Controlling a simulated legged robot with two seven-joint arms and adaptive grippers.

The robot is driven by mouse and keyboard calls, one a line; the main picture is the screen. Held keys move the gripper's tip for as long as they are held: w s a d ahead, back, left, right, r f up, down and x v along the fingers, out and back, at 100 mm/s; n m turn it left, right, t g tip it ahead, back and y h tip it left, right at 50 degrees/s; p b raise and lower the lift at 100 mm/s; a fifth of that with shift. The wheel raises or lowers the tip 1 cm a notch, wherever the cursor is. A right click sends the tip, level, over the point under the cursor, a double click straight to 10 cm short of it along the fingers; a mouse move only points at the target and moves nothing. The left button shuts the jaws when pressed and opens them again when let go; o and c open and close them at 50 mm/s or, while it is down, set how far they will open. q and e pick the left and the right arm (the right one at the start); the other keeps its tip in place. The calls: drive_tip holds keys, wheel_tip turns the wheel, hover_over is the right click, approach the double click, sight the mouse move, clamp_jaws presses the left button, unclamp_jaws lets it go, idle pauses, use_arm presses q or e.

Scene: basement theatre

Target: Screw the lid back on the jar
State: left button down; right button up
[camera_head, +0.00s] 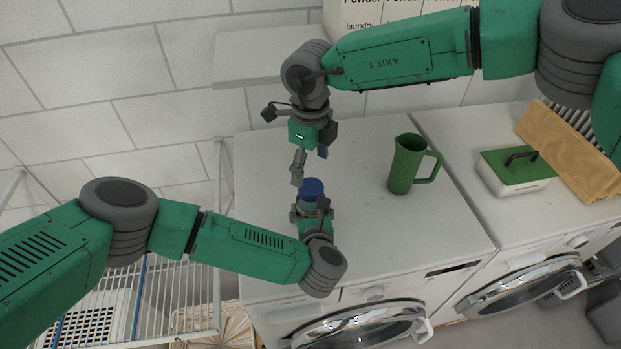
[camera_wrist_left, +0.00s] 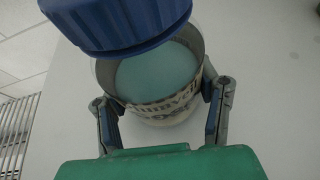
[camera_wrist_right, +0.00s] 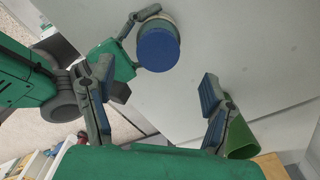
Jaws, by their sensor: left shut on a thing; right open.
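The jar (camera_wrist_left: 165,108) stands on a white appliance top, with a printed label and teal contents. The blue lid (camera_head: 312,188) is at the jar's mouth; it also shows in the left wrist view (camera_wrist_left: 118,22) and the right wrist view (camera_wrist_right: 158,50). I cannot tell whether the lid is seated or just resting. My left gripper (camera_head: 311,212) is shut on the jar, one finger on each side. My right gripper (camera_head: 309,170) is open and empty, just above the lid and apart from it. In the right wrist view the lid lies beyond the open fingers, left of centre.
A green pitcher (camera_head: 406,165) stands right of the jar. A green-lidded white box (camera_head: 515,172) and a brown basket (camera_head: 568,150) are on the neighbouring machine. A wire rack (camera_head: 165,300) is at the lower left. The top between jar and pitcher is clear.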

wheel_tip(320, 180, up, 6)
drive_tip(key=shift+f, duration=0.1)
use_arm(q)
drive_tip(key=shift+c, duration=2.3)
unclamp_jaws()
drive_tip(key=shift+s, duration=0.1)
drive_tip(key=v, duration=1.1)
drive_tip(key=shift+s+r, duration=0.1)
drive_tip(key=shift+s, duration=0.25)
